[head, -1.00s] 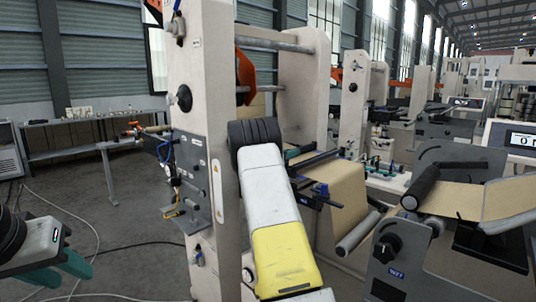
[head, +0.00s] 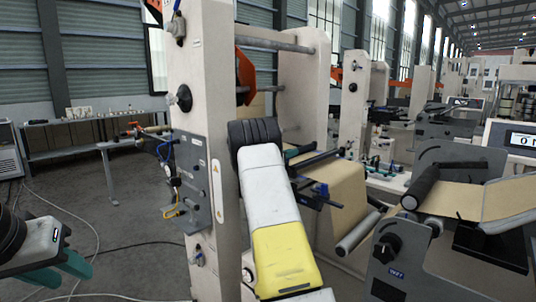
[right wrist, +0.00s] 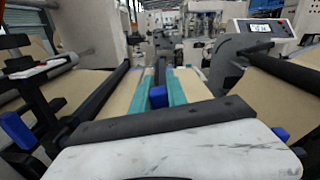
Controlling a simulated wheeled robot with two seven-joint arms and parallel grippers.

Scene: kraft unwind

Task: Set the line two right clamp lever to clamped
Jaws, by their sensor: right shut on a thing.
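My right gripper (right wrist: 162,92) shows its two teal fingers in the right wrist view, shut on a blue clamp lever (right wrist: 158,97) over the brown paper web. In the head view my own white and yellow arm hides most of this gripper and the held lever. Another blue lever (head: 322,190) shows on the dark clamp bar right of my arm. In the right wrist view, blue parts also show at the left (right wrist: 18,131) and lower right (right wrist: 280,134). My left gripper (head: 62,270) is at the lower left of the head view, its teal fingers apart and empty, away from the machine.
The pale unwind frame post (head: 200,100) stands close to my right arm, with a grey valve panel (head: 195,180) on it. A grey machine with a black roller (head: 420,187) stands at the right. Cables (head: 110,252) lie on the otherwise open floor at the left.

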